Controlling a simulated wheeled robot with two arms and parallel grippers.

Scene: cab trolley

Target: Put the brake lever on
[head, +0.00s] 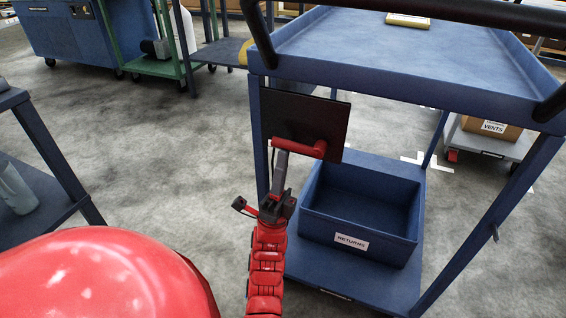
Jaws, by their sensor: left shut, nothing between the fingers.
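The blue trolley (405,88) stands in front of me. A dark plate (325,115) hangs under its tray, near the left front leg. The red brake lever (306,149) sits at this plate, its bar running roughly level to a rounded right end. My left gripper (282,160) is shut and empty. Its fingers point up at the left part of the lever and overlap it in the picture; I cannot tell whether they touch it. The lever's mount is partly hidden. My right gripper is not in view.
A blue bin (320,222) labelled RETURNS sits on the trolley's lower shelf, right of my arm. Dark handle bars edge the tray. A dark blue table (58,190) stands at left. Clear floor (170,150) lies between. A grey cart (477,147) with a carton stands behind at right.

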